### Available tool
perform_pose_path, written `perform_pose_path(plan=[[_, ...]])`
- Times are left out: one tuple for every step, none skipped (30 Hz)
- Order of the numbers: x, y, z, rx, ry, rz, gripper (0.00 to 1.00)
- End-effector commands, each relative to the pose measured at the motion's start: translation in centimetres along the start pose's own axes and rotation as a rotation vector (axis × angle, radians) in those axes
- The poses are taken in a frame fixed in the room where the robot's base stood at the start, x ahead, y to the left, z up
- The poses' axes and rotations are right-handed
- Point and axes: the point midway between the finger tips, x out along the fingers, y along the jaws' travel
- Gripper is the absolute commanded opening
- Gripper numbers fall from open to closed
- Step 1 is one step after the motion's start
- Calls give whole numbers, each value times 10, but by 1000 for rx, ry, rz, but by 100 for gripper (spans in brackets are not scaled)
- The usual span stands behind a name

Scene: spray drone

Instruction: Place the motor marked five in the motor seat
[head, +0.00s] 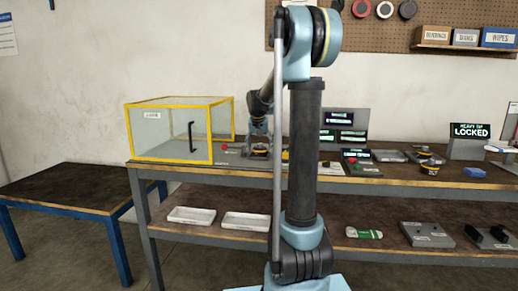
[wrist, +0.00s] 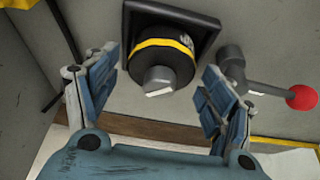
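A black round motor (wrist: 162,55) with a yellow band and a grey shaft end shows in the wrist view. It sits in or on a dark square holder (wrist: 203,24). A small pale mark on its side is too blurred to read. My gripper (wrist: 160,80) is open, its blue fingers on either side of the motor's near end, with gaps to it. In the head view my gripper (head: 258,142) is low over the bench, where the arm partly hides the things below it. Another dark motor with a yellow band (head: 430,169) sits at the bench's right.
A red-knobbed lever (wrist: 300,97) stands right of the motor in the wrist view. A yellow-framed clear box (head: 170,135) stands left on the bench (head: 400,181). Display panels (head: 345,125) stand behind, and a sign reading LOCKED (head: 469,131) is at right. White trays (head: 245,221) lie below.

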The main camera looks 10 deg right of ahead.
Motion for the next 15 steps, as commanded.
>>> perform_pose_path(plan=[[0,0,0,0,0,0,78],[0,0,0,0,0,0,78],[0,0,0,0,0,0,78],[0,0,0,0,0,0,78],[0,0,0,0,0,0,78],[0,0,0,0,0,0,78],[0,0,0,0,0,0,78],[0,0,0,0,0,0,78],[-1,0,0,0,0,0,78],[-2,0,0,0,0,0,78],[-4,0,0,0,0,0,78],[-7,0,0,0,0,0,78],[-10,0,0,-1,0,0,78],[-14,0,0,-1,0,0,78],[-20,0,1,-1,0,0,78]])
